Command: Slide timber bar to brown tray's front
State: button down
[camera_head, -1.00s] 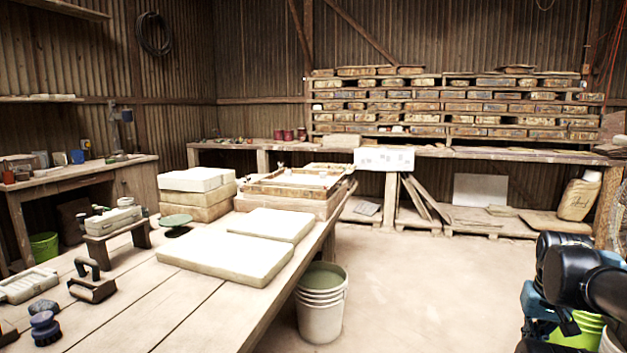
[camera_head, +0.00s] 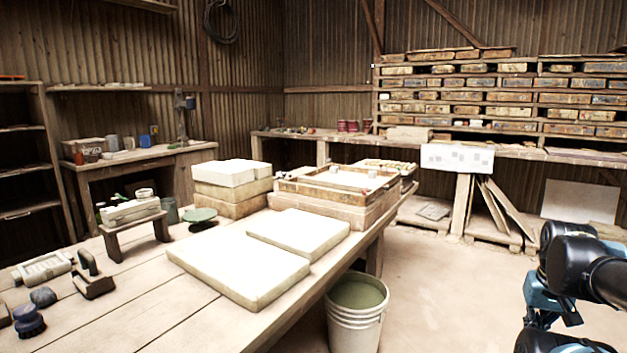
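A brown wooden tray (camera_head: 306,188) with a raised rim lies on pale slabs at the far end of the long work table. Small light pieces stand in or on it. A thin bar seems to cross its inside, but I cannot tell for sure that this is the timber bar. Part of my arm shows at the right edge.
The long table (camera_head: 150,318) carries two pale slabs (camera_head: 240,270), stacked blocks (camera_head: 228,200), a small bench (camera_head: 130,222) and hand tools. A bucket of greenish liquid (camera_head: 357,318) stands on the floor beside it. Floor to the right is mostly clear.

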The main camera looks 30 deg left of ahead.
aim_at(328, 183)
jog(key=u, duration=0.65)
jog(key=i, duration=1)
jog(key=u, duration=0.6)
